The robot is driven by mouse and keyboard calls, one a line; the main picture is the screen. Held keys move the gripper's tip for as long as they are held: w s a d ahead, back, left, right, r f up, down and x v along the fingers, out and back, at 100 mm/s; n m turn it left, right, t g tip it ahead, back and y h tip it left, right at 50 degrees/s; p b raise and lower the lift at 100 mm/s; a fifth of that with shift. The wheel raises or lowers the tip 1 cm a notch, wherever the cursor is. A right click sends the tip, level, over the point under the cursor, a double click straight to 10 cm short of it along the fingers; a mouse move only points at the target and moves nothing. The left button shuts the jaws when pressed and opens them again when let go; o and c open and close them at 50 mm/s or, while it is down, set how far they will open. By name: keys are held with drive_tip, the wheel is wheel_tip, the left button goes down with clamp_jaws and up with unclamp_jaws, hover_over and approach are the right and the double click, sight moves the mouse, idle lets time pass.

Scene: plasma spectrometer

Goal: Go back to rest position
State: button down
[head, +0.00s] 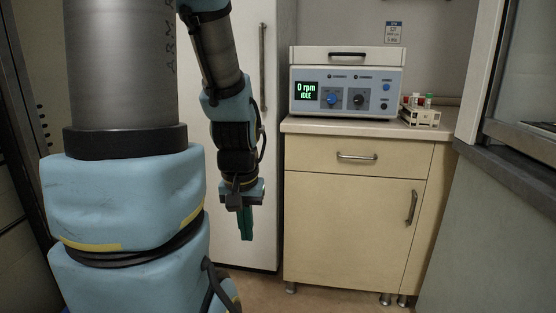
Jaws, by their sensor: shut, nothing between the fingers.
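My gripper (246,236) hangs from my arm in the middle of the head view, with its green fingers pointing down. The fingers are together and hold nothing. It is in front of the tall white cabinet (284,60), to the left of the wooden cabinet, and apart from both as far as I can tell. My large arm links fill the left of the view and hide what is behind them.
A benchtop device (347,88) with a shut lid, its display reading "0 rpm IDLE", stands on the wooden cabinet (345,185). A rack (421,118) with several capped tubes is to its right. A grey bench (505,205) borders the right. Little floor shows.

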wheel_tip(320, 180, up, 18)
drive_tip(key=p, duration=1.5)
drive_tip(key=shift+f, duration=0.15)
